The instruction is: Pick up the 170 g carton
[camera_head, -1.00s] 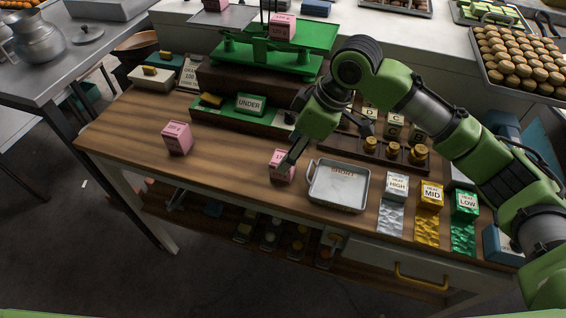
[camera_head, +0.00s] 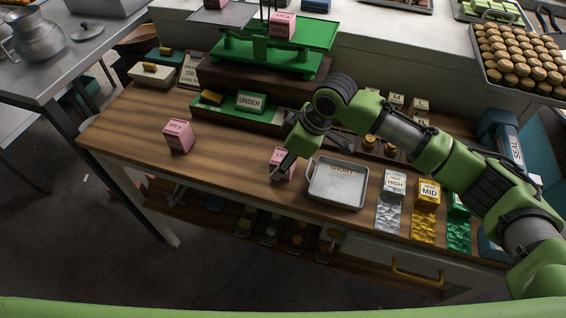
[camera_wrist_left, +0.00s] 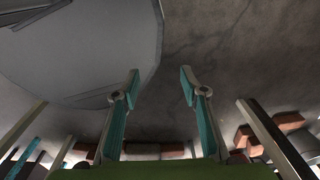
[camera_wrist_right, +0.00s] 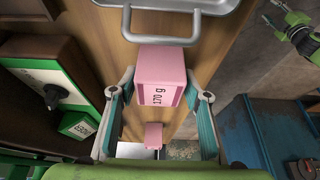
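The pink carton (camera_head: 281,160) stands on the wooden table, left of the metal tray. It also shows in the right wrist view (camera_wrist_right: 161,76), where its label reads 170 g. My right gripper (camera_head: 279,172) is open, with its fingers on either side of this carton. Any contact is hard to tell. A second pink carton (camera_head: 178,136) stands further left on the table. A third pink carton (camera_head: 283,25) sits on the green scale (camera_head: 270,55). My left gripper (camera_wrist_left: 160,88) is open and empty in the left wrist view, and is out of the head view.
The metal tray (camera_head: 338,200) with a handle is just right of the carton. A green UNDER stand (camera_head: 225,112) is behind. Boxes marked HIGH (camera_head: 394,181) and MID (camera_head: 428,192) stand right. The table between the two pink cartons is clear.

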